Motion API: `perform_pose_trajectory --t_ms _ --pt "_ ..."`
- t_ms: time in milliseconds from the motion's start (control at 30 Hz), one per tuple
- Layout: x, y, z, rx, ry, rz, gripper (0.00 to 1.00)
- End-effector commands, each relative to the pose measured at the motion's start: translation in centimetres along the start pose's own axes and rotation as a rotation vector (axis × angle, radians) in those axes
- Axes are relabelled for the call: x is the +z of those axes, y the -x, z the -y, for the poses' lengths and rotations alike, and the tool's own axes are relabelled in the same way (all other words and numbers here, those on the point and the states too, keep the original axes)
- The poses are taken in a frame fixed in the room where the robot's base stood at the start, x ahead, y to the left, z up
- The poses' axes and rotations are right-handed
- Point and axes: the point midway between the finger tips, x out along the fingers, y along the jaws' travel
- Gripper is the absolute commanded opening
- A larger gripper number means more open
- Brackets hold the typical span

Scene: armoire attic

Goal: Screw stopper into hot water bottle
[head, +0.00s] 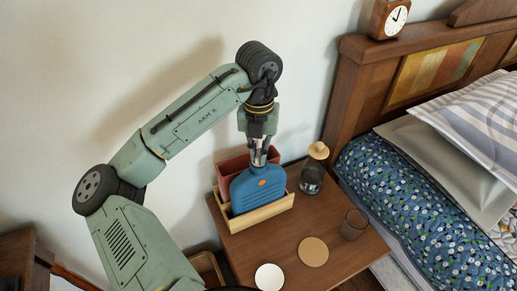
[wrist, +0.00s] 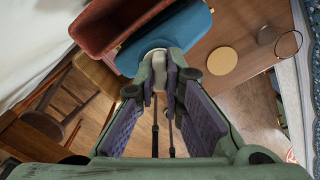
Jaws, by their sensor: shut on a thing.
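The blue hot water bottle (head: 258,190) with an orange badge stands upright in a light wooden holder (head: 262,216) on the bedside table. Its top shows in the wrist view (wrist: 190,28), with a pale collar at the neck. My gripper (head: 259,160) points down directly over the bottle's neck. In the wrist view my gripper (wrist: 162,78) is closed around a small pale piece at the neck, apparently the stopper (wrist: 159,72). The fingers hide most of it, so I cannot tell how far it sits in the neck.
The bed is to the right.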

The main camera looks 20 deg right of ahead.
Motion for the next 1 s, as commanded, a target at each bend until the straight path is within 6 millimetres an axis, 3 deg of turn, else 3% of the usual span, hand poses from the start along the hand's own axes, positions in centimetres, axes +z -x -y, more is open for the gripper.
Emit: perform_pose_trajectory --t_ms 100,333,367,700,900,1000 --pt "0.04 0.06 0.06 -0.002 -0.088 0.002 0.0" --pt "0.04 0.04 0.06 -0.002 -0.103 0.003 0.0" --pt "0.04 0.03 0.06 -0.002 -0.103 0.002 0.1" --pt "0.02 0.01 0.03 -0.001 -0.101 0.001 0.33" --pt "0.02 0.0 0.02 -0.001 -0.1 0.001 0.33" --pt "0.01 0.0 0.02 -0.001 -0.1 0.001 0.38"
